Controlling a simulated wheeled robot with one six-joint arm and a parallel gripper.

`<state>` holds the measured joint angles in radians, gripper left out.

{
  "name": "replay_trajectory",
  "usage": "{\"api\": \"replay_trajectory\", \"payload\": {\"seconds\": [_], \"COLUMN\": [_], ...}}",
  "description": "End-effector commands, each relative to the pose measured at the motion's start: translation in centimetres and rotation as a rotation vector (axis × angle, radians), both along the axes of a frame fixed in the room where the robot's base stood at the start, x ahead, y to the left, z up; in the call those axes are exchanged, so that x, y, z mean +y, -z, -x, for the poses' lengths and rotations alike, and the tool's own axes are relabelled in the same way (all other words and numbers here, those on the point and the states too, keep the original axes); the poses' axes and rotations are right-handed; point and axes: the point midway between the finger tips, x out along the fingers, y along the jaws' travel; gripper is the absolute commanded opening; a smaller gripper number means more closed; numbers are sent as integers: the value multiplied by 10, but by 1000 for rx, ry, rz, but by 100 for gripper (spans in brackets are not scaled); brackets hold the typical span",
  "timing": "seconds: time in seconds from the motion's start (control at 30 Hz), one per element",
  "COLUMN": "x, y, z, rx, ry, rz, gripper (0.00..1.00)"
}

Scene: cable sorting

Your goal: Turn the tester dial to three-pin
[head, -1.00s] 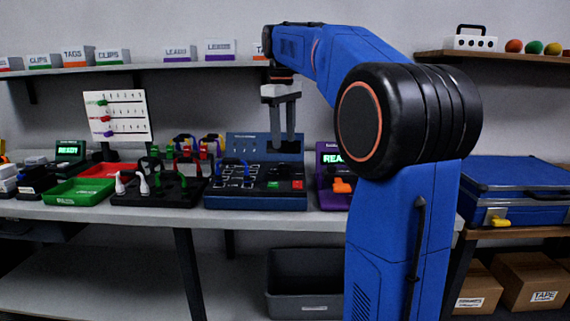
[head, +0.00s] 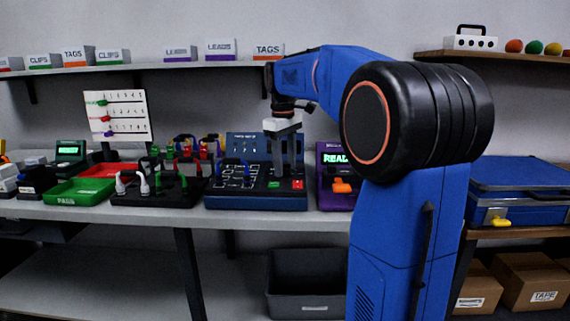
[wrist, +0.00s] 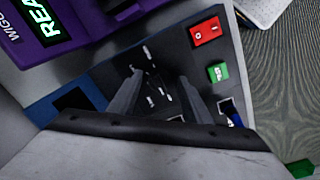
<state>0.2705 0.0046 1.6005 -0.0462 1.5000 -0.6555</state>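The tester is a blue box (head: 256,202) with a dark top panel and an upright blue back, on the bench in the head view. In the wrist view its dark panel (wrist: 185,55) carries a dial area (wrist: 153,82) with several small white marks. The dial is dark against the panel, and I cannot read its setting. My gripper (head: 282,177) points down over the right part of the tester. Its two fingers (wrist: 160,88) are apart, one on each side of the dial area, with nothing seen held. I cannot tell whether they touch the dial.
A red rocker switch (wrist: 208,31) and a green button (wrist: 217,72) sit near the fingers on the panel. A purple device (head: 331,152) with a READY screen stands close on the right. A black cable holder (head: 160,195) and green tray (head: 82,192) are left.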

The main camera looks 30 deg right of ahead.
Motion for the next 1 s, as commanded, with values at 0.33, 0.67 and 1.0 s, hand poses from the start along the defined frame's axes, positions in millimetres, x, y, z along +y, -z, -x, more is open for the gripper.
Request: {"api": "replay_trajectory", "payload": {"seconds": [0.33, 0.67, 1.0], "x": [0, 0, 0], "y": [0, 0, 0], "z": [0, 0, -1], "rx": [0, 1, 2], "ry": [4, 124, 404], "rz": [0, 1, 1], "gripper": [5, 5, 5]}}
